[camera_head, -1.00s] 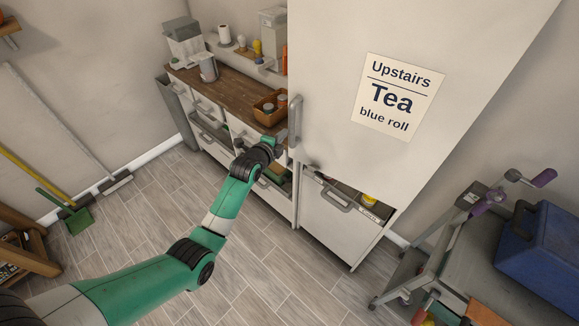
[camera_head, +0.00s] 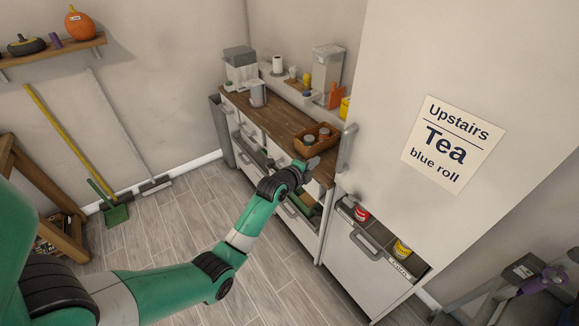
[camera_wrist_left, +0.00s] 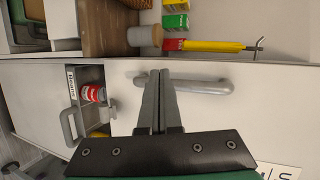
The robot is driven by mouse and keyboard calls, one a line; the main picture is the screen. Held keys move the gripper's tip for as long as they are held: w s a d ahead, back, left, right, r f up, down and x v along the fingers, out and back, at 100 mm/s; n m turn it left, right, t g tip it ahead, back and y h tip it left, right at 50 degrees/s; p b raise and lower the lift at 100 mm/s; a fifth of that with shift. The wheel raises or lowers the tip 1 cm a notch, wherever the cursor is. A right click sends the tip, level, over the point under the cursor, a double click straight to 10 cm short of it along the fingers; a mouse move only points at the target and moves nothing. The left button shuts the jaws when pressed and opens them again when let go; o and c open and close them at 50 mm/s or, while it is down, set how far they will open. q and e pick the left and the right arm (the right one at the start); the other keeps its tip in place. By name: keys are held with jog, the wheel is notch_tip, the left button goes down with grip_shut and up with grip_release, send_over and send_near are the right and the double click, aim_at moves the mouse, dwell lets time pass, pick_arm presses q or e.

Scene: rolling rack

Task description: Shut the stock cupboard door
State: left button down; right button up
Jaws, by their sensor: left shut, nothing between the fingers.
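The stock cupboard door (camera_head: 400,70) is a tall, pale panel with a sign reading "Upstairs Tea blue roll" (camera_head: 453,145). Its grey bar handle (camera_head: 347,148) is near the left edge. I cannot tell how far the door stands open. My left gripper (camera_head: 312,163) is shut and empty, just left of the handle. In the left wrist view its closed fingers (camera_wrist_left: 159,76) overlap the handle (camera_wrist_left: 205,87) in the picture; whether they touch is unclear. My right gripper is not in view.
Below the door, an open drawer (camera_head: 365,255) holds a red tin (camera_head: 361,213) and a yellow tin (camera_head: 401,248). A wooden counter (camera_head: 285,122) with a basket (camera_head: 315,140) stands to the left. A trolley (camera_head: 535,290) is at lower right.

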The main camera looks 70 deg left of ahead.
pick_arm(q)
jog(key=s+r, duration=0.2)
jog(key=s, duration=0.5)
jog(key=shift+d+r, duration=0.2)
jog(key=shift+d, duration=0.1)
